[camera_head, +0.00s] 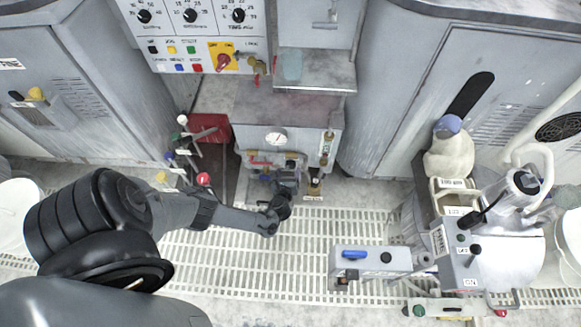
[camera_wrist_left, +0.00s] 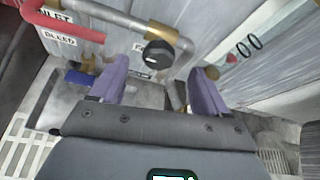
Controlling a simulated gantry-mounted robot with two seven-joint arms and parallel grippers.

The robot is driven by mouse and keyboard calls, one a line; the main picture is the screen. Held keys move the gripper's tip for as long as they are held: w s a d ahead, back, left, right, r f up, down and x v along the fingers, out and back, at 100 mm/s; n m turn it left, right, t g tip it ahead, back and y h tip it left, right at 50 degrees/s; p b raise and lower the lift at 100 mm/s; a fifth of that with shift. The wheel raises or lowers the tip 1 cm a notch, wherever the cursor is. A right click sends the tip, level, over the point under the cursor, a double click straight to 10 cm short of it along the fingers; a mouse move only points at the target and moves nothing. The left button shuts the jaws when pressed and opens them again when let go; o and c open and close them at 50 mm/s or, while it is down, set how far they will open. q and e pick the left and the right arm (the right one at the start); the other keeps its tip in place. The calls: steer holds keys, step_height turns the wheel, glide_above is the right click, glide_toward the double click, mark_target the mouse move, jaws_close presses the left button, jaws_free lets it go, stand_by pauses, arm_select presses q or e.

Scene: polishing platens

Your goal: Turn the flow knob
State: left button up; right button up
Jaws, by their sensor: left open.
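The flow knob (camera_wrist_left: 158,54) is a round black knob with a white pointer line, on a brass fitting of a grey pipe (camera_wrist_left: 120,18). A label beginning with F sits at its left, partly hidden. My left gripper (camera_wrist_left: 160,72) is open. In the left wrist view its two purple fingers stand left and right of the knob, with nothing gripped; I cannot tell if they touch it. In the head view my left gripper (camera_head: 286,182) is at the pipe panel (camera_head: 244,130), just below the round gauge (camera_head: 277,138), and the knob is hard to make out there. My right gripper is not in view.
A red pipe (camera_wrist_left: 75,27) with INLET and BLEED labels runs left of the knob. A flow tube (camera_head: 326,148) stands right of the gauge. Several coloured valve handles (camera_head: 203,179) are at the left.

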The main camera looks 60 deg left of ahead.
mark_target(290, 166)
arm_select(q)
steer(key=b+x, duration=0.3)
steer(key=x, duration=0.2)
steer(key=shift+a+f, duration=0.1)
steer(key=shift+f, duration=0.15)
steer(key=shift+b+x, duration=0.55)
steer(key=shift+x, duration=0.25)
steer(key=shift+r, duration=0.1)
steer(key=shift+c, duration=0.3)
steer(key=c, duration=0.9)
